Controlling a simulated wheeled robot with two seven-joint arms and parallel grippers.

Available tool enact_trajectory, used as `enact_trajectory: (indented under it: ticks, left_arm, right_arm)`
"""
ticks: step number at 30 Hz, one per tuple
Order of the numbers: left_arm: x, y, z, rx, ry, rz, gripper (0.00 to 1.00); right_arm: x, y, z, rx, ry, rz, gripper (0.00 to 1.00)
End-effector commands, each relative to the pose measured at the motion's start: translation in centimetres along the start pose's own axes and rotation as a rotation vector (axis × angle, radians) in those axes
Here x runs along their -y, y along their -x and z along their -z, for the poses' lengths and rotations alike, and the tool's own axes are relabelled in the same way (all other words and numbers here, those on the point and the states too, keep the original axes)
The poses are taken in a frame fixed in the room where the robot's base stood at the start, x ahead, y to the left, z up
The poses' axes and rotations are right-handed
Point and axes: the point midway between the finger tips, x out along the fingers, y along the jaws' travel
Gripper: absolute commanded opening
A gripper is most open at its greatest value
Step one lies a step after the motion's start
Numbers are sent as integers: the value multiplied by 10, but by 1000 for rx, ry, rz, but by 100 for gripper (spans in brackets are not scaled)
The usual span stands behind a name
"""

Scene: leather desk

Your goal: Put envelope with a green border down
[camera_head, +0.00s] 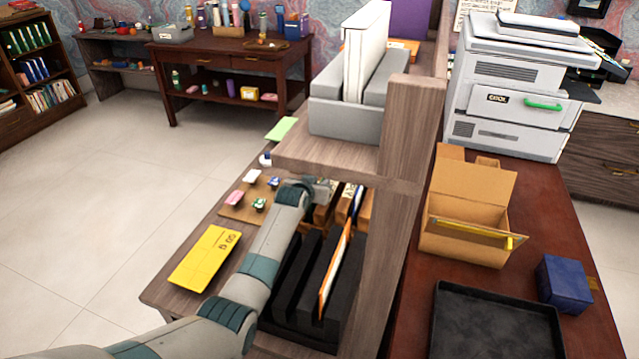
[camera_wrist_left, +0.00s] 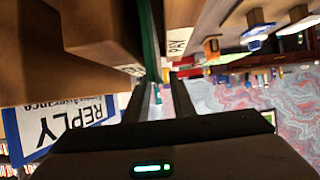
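My left gripper (camera_head: 324,190) reaches into the wooden shelf unit, under its upper board. In the left wrist view its two fingers (camera_wrist_left: 158,105) are apart. A thin green edge (camera_wrist_left: 150,45), likely the green-bordered envelope seen edge-on, runs between the fingers, with a visible gap on at least one side. The envelope's face is hidden, and I cannot make it out in the head view. My right gripper is not in view.
Brown wooden dividers (camera_wrist_left: 100,35) crowd the gripper. A blue-bordered REPLY envelope (camera_wrist_left: 70,125) is close by. A black slotted rack (camera_head: 290,290) holds an orange-edged envelope (camera_head: 336,270). An open cardboard box (camera_head: 470,205) stands right.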

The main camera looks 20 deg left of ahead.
Motion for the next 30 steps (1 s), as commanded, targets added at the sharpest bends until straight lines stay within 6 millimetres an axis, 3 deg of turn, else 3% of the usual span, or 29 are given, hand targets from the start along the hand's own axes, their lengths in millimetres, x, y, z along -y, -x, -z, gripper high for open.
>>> enact_trajectory:
  ticks: [14, 30]
  left_arm:
    - [0, 12, 2, -1, 0, 0, 23]
    - [0, 77, 1, -2, -1, 1, 23]
  right_arm:
    - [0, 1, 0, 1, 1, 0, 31]
    - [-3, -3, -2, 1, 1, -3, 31]
